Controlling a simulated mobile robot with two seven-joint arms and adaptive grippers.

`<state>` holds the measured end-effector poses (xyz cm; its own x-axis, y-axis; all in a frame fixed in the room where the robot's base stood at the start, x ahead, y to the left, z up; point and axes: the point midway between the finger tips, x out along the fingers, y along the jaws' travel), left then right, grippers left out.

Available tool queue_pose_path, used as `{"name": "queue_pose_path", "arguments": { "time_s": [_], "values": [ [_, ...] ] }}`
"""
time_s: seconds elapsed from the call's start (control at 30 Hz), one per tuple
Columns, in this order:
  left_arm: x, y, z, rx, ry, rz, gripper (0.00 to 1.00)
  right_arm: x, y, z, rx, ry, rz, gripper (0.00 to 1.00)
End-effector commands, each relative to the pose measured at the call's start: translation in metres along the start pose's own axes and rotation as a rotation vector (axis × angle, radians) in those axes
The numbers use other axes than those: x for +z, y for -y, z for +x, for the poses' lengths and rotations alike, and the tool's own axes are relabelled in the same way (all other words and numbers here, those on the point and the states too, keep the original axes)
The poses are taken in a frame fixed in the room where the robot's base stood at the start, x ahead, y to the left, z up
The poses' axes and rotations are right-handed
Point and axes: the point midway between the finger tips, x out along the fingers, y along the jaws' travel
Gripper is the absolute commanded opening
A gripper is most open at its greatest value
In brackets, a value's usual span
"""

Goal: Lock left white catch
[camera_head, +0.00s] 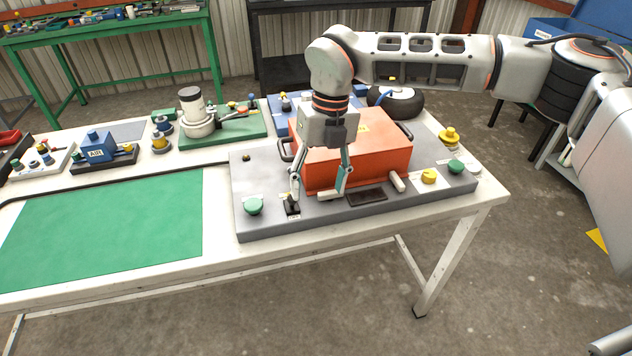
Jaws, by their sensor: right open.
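An orange box (375,150) with black side handles sits on a grey base plate (258,222). The right white catch (397,181) stands out from its front face near the right end. A short white piece at the box's lower front left, apparently the left white catch (328,195), is partly hidden by a finger of my right gripper (318,196). That gripper points down, with its fingers apart, in front of the box's left end. I cannot tell whether a finger touches the catch. My left gripper is out of view.
On the base plate are a green knob (254,205), a small black lever (291,206) near my left-hand finger, a yellow knob (429,176) and another green knob (455,166). A green mat (110,225) lies clear on the left.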

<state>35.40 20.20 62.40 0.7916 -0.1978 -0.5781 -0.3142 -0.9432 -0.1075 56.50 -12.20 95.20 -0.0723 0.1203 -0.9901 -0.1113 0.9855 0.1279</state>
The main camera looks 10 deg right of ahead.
Motion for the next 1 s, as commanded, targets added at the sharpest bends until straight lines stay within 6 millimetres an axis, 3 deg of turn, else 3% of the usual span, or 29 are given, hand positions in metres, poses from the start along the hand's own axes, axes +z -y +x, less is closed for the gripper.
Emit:
{"name": "queue_pose_path", "arguments": {
  "time_s": [0.1, 0.23, 0.7, 1.0],
  "values": [
    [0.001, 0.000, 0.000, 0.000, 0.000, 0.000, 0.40, 0.013, 0.031, -0.024, -0.093, 0.046, 0.058, 0.60],
    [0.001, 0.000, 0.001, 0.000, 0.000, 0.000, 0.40, 0.017, 0.044, -0.030, -0.129, 0.062, 0.084, 0.60],
    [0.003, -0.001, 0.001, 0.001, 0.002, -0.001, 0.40, 0.021, 0.051, 0.032, -0.127, 0.060, 0.083, 0.60],
    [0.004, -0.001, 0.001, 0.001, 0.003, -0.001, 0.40, 0.022, 0.053, 0.045, -0.127, 0.063, 0.082, 0.60]
  ]
}}
